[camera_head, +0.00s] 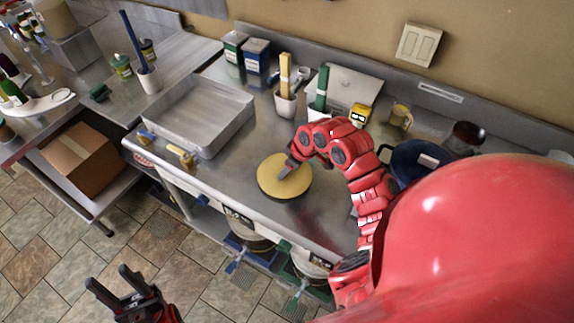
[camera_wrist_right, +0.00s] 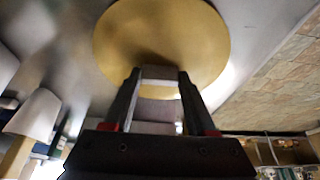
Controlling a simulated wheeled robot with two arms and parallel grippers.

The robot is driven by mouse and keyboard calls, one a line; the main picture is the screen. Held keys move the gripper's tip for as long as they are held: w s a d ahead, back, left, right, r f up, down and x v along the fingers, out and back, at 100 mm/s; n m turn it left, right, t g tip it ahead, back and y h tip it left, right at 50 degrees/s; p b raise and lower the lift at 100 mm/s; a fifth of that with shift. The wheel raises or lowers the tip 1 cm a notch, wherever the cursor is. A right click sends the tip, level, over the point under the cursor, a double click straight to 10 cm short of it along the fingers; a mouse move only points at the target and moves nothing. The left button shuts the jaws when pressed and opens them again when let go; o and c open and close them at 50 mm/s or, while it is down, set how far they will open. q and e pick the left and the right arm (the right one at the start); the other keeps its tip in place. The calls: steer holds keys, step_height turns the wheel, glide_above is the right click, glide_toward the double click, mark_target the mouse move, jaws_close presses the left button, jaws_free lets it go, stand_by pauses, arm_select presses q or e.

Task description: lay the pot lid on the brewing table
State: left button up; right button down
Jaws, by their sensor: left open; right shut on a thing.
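The pot lid is a round gold disc (camera_head: 270,183) over the front middle of the steel brewing table (camera_head: 228,185). It looks level, and I cannot tell if it touches the top or hovers just above it. My right gripper (camera_head: 291,166) is shut on the lid's handle from above; in the right wrist view the fingers (camera_wrist_right: 160,82) close around a grey handle in front of the gold face (camera_wrist_right: 165,35). My left gripper (camera_head: 118,280) is open and empty, low at the bottom left, over the tiled floor.
A metal tray (camera_head: 197,118) stands left of the lid. Behind are a white cup with yellow sticks (camera_head: 286,104), a green-handled tool (camera_head: 321,90) and tins (camera_head: 256,58). A dark blue pot (camera_head: 405,165) stands right of my arm. Bare steel surrounds the lid.

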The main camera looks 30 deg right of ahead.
steer(key=shift+f, duration=0.2)
steer(key=shift+f, duration=0.1)
steer(key=shift+f, duration=0.15)
steer(key=shift+c, duration=1)
jaws_free()
